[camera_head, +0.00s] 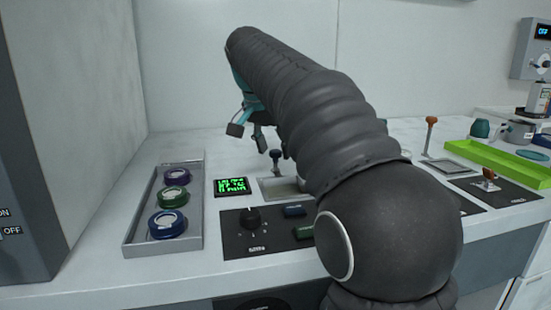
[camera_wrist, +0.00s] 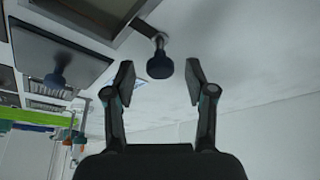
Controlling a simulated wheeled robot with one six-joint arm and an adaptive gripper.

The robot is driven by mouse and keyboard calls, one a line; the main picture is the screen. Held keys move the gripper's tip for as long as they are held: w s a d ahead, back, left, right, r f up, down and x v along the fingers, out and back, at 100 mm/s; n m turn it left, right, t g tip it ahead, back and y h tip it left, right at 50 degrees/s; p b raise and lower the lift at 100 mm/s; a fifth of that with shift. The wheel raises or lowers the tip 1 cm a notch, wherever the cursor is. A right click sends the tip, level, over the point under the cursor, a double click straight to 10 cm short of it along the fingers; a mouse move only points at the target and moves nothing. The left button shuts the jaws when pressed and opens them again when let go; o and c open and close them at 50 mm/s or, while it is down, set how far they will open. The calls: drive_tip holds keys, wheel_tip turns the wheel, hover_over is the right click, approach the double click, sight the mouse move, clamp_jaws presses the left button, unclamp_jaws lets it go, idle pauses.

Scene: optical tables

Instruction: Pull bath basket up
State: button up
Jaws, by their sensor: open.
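The bath basket's dark knob handle (camera_head: 276,154) stands upright at the back of a small open bath (camera_head: 283,181) sunk in the white bench. In the wrist view the dark knob (camera_wrist: 159,66) sits on a short stem between and just beyond my open fingertips. My gripper (camera_head: 248,136) is open and empty, close to the left of the handle in the head view; it also shows in the wrist view (camera_wrist: 160,82). The fingers appear apart from the knob. The basket's lower part is hidden in the bath, and my arm covers the bath's right side.
A grey tray (camera_head: 137,238) with several coloured ringed lids stands left, beside a green-lit display (camera_head: 232,187). A black control panel (camera_head: 268,242) lies in front. An orange-topped handle (camera_head: 431,121) and a green tray (camera_head: 495,161) are to the right. The bench behind is clear.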

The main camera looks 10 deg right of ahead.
drive_tip(key=shift+x, duration=1.2)
clamp_jaws()
